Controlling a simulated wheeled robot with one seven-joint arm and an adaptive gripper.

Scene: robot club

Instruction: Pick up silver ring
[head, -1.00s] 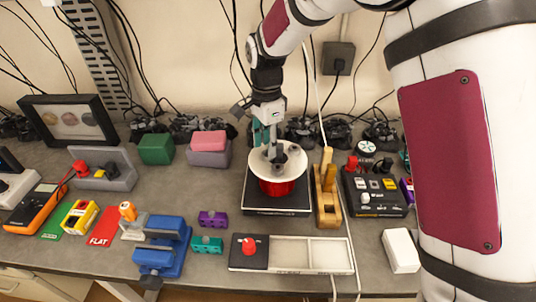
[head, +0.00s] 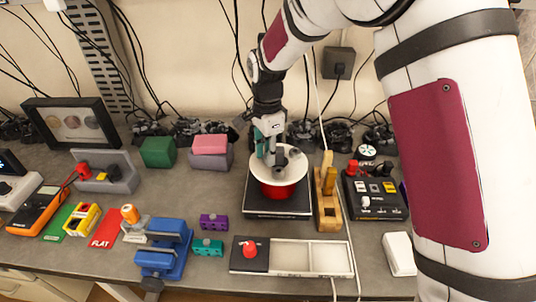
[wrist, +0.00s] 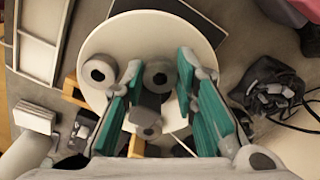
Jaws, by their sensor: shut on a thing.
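A round white plate (head: 262,172) sits on a red round base (head: 279,190) on a black square platform. Several grey ring-like pieces stand on the plate. My gripper (wrist: 158,66) has its teal-padded fingers on both sides of one grey piece, the silver ring (wrist: 158,75), and is shut on it at the plate. Another grey ring (wrist: 98,73) is to its left in the wrist view, and a smaller one (wrist: 146,131) is nearer the palm. In the head view, my gripper (head: 268,155) comes down over the plate and partly hides the pieces.
A wooden block tool (head: 328,210) stands close to the right of the platform, with a black control box (head: 375,197) beyond it. A white tray (head: 312,258) lies in front. Pink and grey boxes (head: 211,155) stand to the left. Cables hang behind.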

